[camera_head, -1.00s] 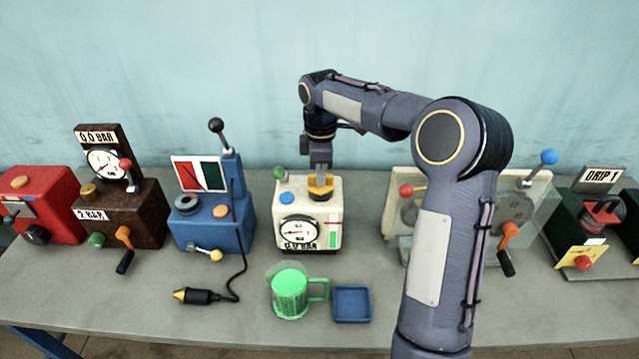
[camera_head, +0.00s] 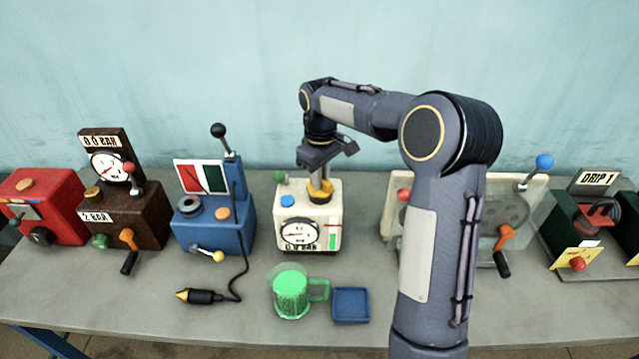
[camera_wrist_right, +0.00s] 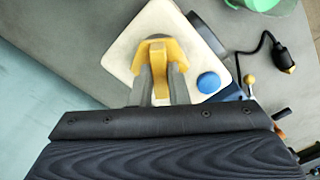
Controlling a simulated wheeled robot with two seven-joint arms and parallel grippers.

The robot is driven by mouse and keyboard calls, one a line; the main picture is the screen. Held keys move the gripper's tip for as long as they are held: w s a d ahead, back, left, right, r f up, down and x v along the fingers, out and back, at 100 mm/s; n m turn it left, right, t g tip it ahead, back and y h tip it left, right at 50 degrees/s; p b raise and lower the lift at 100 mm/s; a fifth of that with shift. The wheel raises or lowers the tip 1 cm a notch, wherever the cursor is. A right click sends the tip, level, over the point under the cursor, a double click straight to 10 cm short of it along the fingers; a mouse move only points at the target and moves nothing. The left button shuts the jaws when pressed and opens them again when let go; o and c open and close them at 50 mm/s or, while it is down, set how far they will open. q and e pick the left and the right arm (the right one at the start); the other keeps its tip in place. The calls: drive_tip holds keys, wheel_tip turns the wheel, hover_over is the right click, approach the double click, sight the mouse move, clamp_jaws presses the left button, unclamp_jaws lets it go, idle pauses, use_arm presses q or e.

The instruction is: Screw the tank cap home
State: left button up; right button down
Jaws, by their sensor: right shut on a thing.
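The cream tank (camera_head: 323,212) stands in the middle of the bench, with a round gauge and a green level strip on its front. Its yellow cap (camera_head: 321,196) sits on top at the right side. My right gripper (camera_head: 320,183) reaches down from above and is shut on the cap. In the right wrist view the two fingers (camera_wrist_right: 160,82) lie either side of the cap's raised yellow bar (camera_wrist_right: 157,58). A blue button (camera_wrist_right: 208,83) is beside the cap on the tank top. The cap's thread is hidden. My left gripper is not in view.
A jug of green liquid (camera_head: 291,296) and a blue tray (camera_head: 351,317) stand in front of the tank. A blue machine (camera_head: 225,235) with a cable and black probe (camera_head: 203,296) is to the left. A clear-fronted panel (camera_head: 535,205) is to the right, partly behind my arm.

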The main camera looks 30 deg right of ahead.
drive_tip(key=c, duration=1.3)
unclamp_jaws()
drive_tip(key=shift+r, duration=0.1)
wheel_tip(320, 180, up, 5)
drive_tip(key=p, duration=0.4)
drive_tip(key=shift+p, duration=0.3)
drive_tip(key=shift+r, duration=0.95)
